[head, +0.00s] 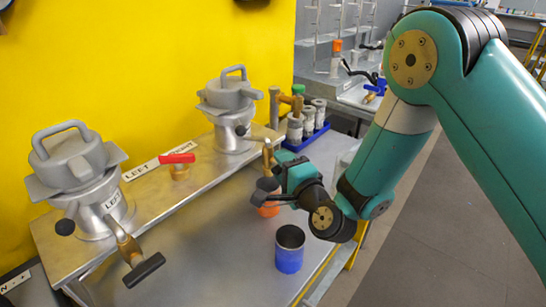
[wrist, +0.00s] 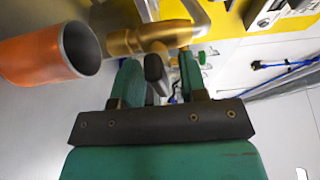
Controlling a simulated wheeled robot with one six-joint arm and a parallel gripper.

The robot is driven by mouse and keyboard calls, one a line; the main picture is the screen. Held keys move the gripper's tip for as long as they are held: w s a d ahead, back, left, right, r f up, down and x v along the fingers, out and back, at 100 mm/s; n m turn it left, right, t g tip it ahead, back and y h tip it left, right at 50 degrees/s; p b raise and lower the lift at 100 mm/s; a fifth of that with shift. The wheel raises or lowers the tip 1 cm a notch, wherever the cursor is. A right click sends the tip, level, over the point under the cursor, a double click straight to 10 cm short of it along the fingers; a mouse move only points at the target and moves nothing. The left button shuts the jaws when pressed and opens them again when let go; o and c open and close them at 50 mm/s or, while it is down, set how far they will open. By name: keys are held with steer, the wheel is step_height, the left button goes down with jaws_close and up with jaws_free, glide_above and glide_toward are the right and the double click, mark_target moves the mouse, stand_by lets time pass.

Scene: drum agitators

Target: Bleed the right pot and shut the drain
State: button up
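The right pot (head: 230,105) is a grey lidded vessel at the back of the bench. A brass drain fitting (head: 267,155) stands near my gripper, and brass also shows in the wrist view (wrist: 150,38). An orange cup (head: 268,207) stands below the fitting; in the wrist view it is at the left (wrist: 38,58), its mouth facing the fitting. My gripper (head: 280,172) is beside the fitting. In the wrist view its fingers (wrist: 160,75) are apart, with a dark handle (wrist: 153,70) between them. A gap shows at its right; contact at the left is unclear.
The left pot (head: 75,170) has a brass drain with a black handle (head: 145,270). A red-handled valve (head: 178,160) sits between the pots. A blue cup (head: 289,258) stands on the bench near my wrist. A blue tray of grey containers (head: 305,138) is behind.

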steer(key=shift+c, duration=0.4)
jaws_close()
